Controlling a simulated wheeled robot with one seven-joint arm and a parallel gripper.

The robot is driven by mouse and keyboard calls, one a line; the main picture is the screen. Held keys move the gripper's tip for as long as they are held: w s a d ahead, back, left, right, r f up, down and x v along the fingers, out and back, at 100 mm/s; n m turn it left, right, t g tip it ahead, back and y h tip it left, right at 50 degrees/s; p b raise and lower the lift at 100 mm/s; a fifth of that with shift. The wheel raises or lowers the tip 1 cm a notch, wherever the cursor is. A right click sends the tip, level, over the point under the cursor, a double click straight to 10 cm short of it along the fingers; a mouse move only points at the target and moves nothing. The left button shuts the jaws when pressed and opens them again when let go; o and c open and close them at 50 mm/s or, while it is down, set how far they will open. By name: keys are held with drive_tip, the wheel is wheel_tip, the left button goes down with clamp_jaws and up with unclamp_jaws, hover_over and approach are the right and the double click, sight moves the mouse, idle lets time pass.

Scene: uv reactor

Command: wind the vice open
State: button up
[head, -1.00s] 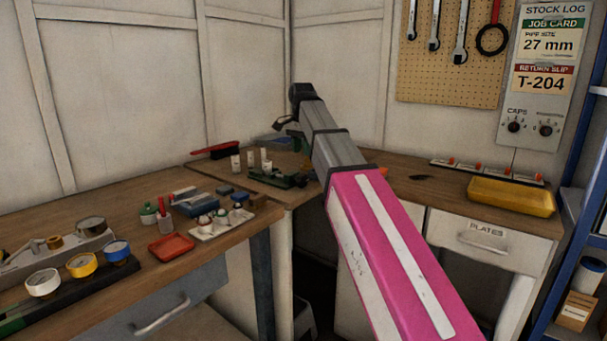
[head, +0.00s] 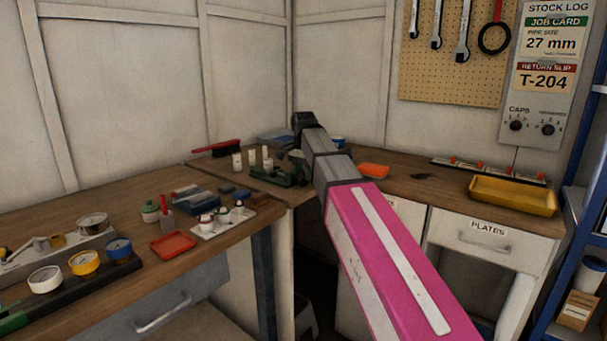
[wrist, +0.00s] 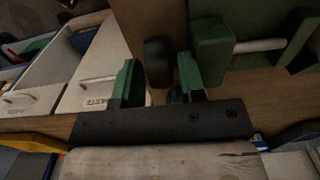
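The green vice (head: 290,172) stands on the bench near the room's corner, partly hidden behind my arm. In the wrist view its green body (wrist: 211,44) and a pale rod (wrist: 259,46) show at the upper right. A dark rounded knob (wrist: 157,62), seemingly part of the vice's handle, lies in line with the gap between my fingers. My gripper (wrist: 159,76) is open, its two green-padded fingers apart, one on each side of the knob's line. I cannot tell whether they touch it. In the head view my gripper is mostly hidden behind the arm.
White cylinders (head: 267,154) stand by the vice, with a red-handled brush (head: 218,148) behind. An orange tray (head: 373,170) and a yellow tray (head: 512,196) lie on the right bench. A red tray (head: 173,245) and several small items crowd the left bench.

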drive_tip(key=c, duration=0.6)
drive_tip(key=shift+c, duration=0.2)
drive_tip(key=shift+s, duration=0.15)
drive_tip(key=t, duration=0.1)
drive_tip(key=t+h, duration=0.2)
drive_tip(key=shift+s+a+f, duration=0.1)
drive_tip(key=shift+s+a, duration=0.15)
drive_tip(key=shift+s, duration=0.1)
drive_tip(key=shift+s+a+f+t+h, duration=0.1)
drive_tip(key=shift+t+h, duration=0.55)
drive_tip(key=shift+t, duration=0.1)
drive_tip(key=shift+s+a+f+t+h, duration=0.1)
drive_tip(key=shift+t+h, duration=0.55)
drive_tip(key=shift+t, duration=0.1)
drive_tip(key=shift+w, duration=0.1)
drive_tip(key=o, duration=0.6)
drive_tip(key=shift+o, duration=0.2)
drive_tip(key=shift+r, duration=0.1)
